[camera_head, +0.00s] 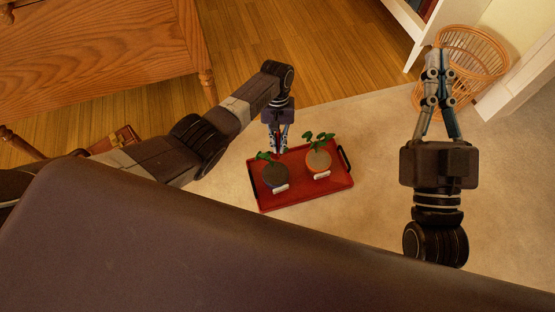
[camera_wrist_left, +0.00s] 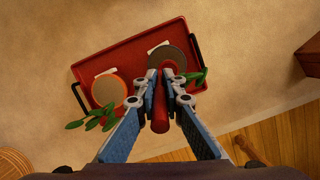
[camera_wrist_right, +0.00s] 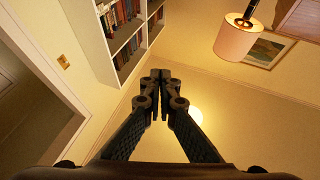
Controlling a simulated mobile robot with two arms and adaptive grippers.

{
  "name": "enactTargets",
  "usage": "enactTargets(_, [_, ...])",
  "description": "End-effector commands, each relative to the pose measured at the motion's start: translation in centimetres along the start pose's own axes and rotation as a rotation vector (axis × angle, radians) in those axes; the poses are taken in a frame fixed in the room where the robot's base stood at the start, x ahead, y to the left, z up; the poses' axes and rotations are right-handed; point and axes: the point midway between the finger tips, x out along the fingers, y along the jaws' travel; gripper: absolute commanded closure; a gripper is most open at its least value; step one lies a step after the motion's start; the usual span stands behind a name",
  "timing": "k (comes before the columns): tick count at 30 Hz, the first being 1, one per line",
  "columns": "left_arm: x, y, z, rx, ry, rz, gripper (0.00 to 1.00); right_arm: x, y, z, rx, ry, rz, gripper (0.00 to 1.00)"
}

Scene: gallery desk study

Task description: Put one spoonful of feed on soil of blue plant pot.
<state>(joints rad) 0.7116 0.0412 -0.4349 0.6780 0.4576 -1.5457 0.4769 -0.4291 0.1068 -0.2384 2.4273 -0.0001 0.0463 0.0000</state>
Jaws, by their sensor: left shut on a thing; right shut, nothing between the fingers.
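A red tray (camera_head: 300,195) on the carpet holds two potted plants. The left pot (camera_head: 275,177) has dark soil and a greyish rim, and the right pot (camera_head: 318,160) has an orange rim and light brown contents. Any blue on the left pot is hard to make out. My left gripper (camera_head: 277,151) is above the tray by the dark-soil pot, shut on a red rod-like handle (camera_wrist_left: 160,115). My right gripper (camera_head: 437,54) is raised at the right, shut and empty. No feed can be made out.
A wicker basket (camera_head: 482,60) stands at the back right beside white shelving (camera_head: 408,20). A wooden desk (camera_head: 100,45) is at the upper left. The carpet (camera_head: 370,130) right of the tray is clear.

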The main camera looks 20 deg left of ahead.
Motion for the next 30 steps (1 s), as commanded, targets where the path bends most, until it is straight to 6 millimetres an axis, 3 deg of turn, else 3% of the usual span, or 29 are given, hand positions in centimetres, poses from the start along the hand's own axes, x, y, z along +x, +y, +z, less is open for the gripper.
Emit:
enactTargets(5, [-0.2, 0.0, 0.0, 0.0, 0.001, 0.0, 1.0, 0.0, 0.1, 0.6, -0.001, -0.034, 0.002, 1.0])
enactTargets(30, [-1.8, 0.1, 0.4, 0.0, 0.001, 0.0, 1.0, -2.4, 1.2, 8.8, -0.013, -0.429, 0.023, 1.0])
